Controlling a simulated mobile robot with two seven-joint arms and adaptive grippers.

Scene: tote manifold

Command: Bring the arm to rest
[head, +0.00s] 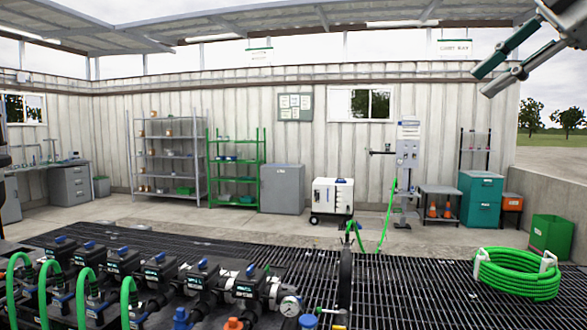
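My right gripper (481,84) is raised high in the upper right corner of the head view. Its two fingers, with teal and grey parts, point down and to the left. A gap shows between them, and nothing is held there. The gripper is in front of the pale wall and roof edge, well above the floor and apart from everything around it. My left gripper is not in view.
A manifold (150,282) with several black valves and green hoses runs along the front left. A coiled green hose (518,283) lies on the dark grating at right. Shelves, cabinets and a white wheeled unit (332,196) line the back.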

